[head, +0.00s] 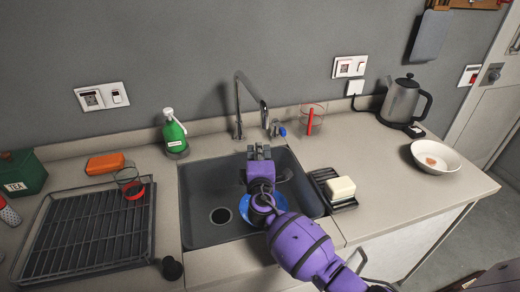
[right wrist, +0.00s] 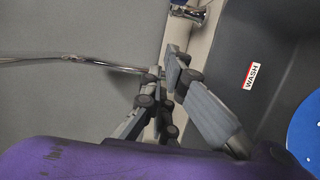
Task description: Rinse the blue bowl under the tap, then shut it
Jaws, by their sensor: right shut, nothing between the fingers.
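The blue bowl (head: 244,207) sits in the dark sink (head: 210,235), mostly hidden behind my purple right arm. Its edge also shows at the right of the right wrist view (right wrist: 308,132). The chrome tap (head: 238,105) rises behind the sink, its spout curving right. A small control with a blue end (head: 281,131) stands beside its base. My right gripper (head: 259,148) is shut and empty over the sink's back edge, in front of the tap and apart from the bowl. In the right wrist view its fingers (right wrist: 170,75) point toward chrome fittings (right wrist: 188,10). I see no clear water stream. My left gripper is out of view.
A black rack (head: 90,235) with a glass lies left of the sink; a green bottle (head: 174,132) stands behind. A soap dish (head: 338,195) sits at the sink's right edge.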

